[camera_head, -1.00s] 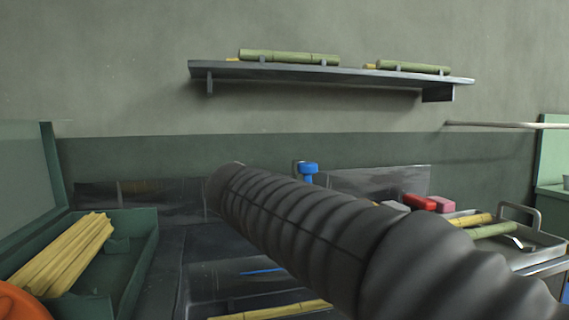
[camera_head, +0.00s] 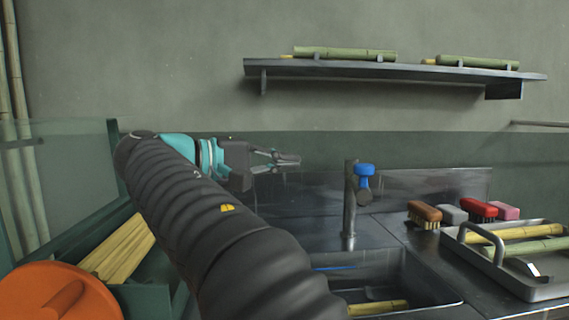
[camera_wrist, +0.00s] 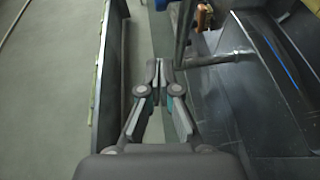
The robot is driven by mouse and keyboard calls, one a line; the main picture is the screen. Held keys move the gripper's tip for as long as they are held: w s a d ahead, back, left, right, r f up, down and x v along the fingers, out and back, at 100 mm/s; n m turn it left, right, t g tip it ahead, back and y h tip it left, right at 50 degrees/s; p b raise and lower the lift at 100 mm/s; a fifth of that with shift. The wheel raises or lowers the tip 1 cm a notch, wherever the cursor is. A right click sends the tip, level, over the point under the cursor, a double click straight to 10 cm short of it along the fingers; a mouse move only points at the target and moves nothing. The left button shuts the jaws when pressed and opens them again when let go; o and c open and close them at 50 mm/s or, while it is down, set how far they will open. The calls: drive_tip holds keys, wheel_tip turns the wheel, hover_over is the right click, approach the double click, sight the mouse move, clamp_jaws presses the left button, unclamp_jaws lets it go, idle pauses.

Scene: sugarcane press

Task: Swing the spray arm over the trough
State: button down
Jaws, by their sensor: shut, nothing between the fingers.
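The spray arm (camera_head: 349,208) is a grey upright metal pipe with a blue head or knob (camera_head: 365,170) at its top, behind the trough (camera_head: 437,290). The trough is a dark metal basin with a cane piece and a blue strip in it, partly hidden by my arm. My gripper (camera_head: 290,160) is shut and empty, left of the pipe's top and apart from it in the head view. In the wrist view, the fingertips (camera_wrist: 159,72) are together, just left of the lower pipe (camera_wrist: 183,38). The trough (camera_wrist: 290,130) lies at right there.
A tray (camera_head: 533,290) with cane stands at right, with several brushes (camera_head: 424,214) behind it. A green bin with split cane (camera_head: 122,250) and an orange lid (camera_head: 55,292) are at left. A wall shelf (camera_head: 400,72) holds cane above.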

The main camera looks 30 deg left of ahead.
sight(356, 171)
drive_tip(key=w+d+f+b, duration=0.1)
drive_tip(key=w+d, duration=0.4)
drive_tip(key=d, duration=0.3)
drive_tip(key=shift+w, duration=0.35)
drive_tip(key=shift+f+b, duration=0.1)
drive_tip(key=shift+b, duration=0.2)
